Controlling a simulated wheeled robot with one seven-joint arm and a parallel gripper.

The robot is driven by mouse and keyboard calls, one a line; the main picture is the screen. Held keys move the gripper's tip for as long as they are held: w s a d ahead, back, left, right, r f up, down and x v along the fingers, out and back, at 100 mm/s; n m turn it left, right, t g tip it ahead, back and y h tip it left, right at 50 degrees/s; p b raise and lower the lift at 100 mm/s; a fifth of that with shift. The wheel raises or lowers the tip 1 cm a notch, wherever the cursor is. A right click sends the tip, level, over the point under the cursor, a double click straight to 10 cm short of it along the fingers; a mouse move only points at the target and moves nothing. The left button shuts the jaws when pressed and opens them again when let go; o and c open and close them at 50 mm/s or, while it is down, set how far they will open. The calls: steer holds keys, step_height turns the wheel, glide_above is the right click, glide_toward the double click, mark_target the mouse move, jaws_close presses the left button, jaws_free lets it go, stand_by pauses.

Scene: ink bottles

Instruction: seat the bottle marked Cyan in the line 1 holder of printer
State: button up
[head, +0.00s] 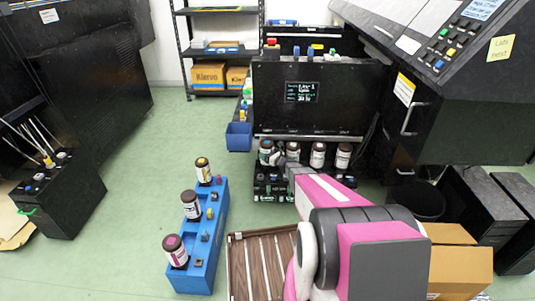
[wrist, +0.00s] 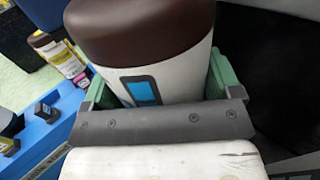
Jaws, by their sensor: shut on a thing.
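My gripper (wrist: 158,88) is shut on a bottle (wrist: 165,55) with a dark brown cap, a white body and a cyan patch on its label. Green finger pads press on both its sides. Its base is hidden by the gripper. In the head view my gripper (head: 281,161) is at the left end of a row of brown-capped bottles at the printer (head: 310,95) front, beside the leftmost bottle (head: 265,148), which looks like the held one. The printer's screen reads Line 1. Whether the held bottle touches a holder cannot be told.
Other bottles (head: 318,153) stand along the printer front, to the right. A blue rack (head: 205,250) at left holds several bottles, with yellow and magenta marks among them. A wooden slatted tray (head: 262,265), a cardboard box (head: 455,265) and a black bin (head: 418,200) stand nearby.

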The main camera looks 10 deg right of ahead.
steer(key=shift+f, duration=0.15)
steer(key=shift+f, duration=0.25)
stand_by(0.3)
steer(key=o, duration=1)
steer(key=shift+o, duration=0.2)
